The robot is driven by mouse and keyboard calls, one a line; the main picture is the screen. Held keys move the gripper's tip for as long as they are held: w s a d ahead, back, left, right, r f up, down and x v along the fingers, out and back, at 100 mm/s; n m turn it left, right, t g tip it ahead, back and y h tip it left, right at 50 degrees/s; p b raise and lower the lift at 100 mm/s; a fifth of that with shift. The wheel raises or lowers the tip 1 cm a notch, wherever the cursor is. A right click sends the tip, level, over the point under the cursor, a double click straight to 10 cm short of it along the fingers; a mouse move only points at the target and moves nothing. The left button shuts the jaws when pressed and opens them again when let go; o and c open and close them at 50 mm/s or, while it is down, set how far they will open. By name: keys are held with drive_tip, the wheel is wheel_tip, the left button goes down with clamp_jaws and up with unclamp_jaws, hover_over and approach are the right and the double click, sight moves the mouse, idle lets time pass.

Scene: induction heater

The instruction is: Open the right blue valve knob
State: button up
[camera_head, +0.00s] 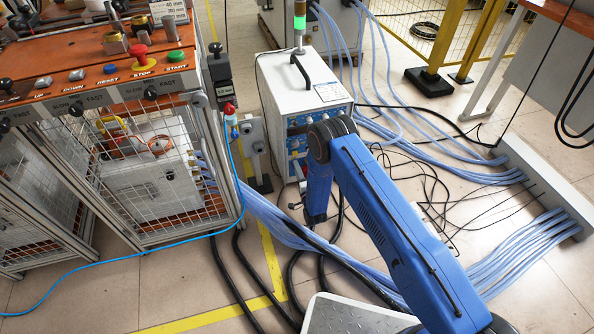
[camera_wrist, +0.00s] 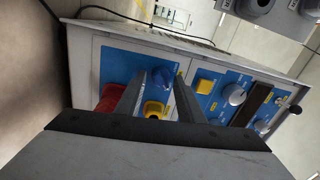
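A dark blue knob (camera_wrist: 161,77) sits on a blue panel of a white cabinet in the wrist view. My gripper (camera_wrist: 160,82) is open, with one dark finger on each side of this knob's outline. I cannot tell whether the fingers touch it or how deep they reach. A yellow part (camera_wrist: 154,108) shows between the fingers below the knob. No second blue knob shows clearly in the wrist view. In the head view the white cabinet (camera_head: 285,85) stands behind my blue arm, which hides part of its front and my gripper.
A red round part (camera_wrist: 109,97) is just left of my gripper. A yellow knob (camera_wrist: 204,86) and a grey dial (camera_wrist: 235,95) are to the right. Blue hoses (camera_head: 470,170) and black cables cross the floor. A caged bench (camera_head: 150,180) stands left.

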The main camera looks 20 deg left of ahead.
drive_tip(key=shift+o, duration=0.3)
drive_tip(key=r+v, duration=0.1)
drive_tip(key=v, duration=1.6)
drive_tip(key=shift+s+f, duration=0.2)
drive_tip(key=shift+f, duration=0.25)
drive_tip(key=shift+d, duration=0.1)
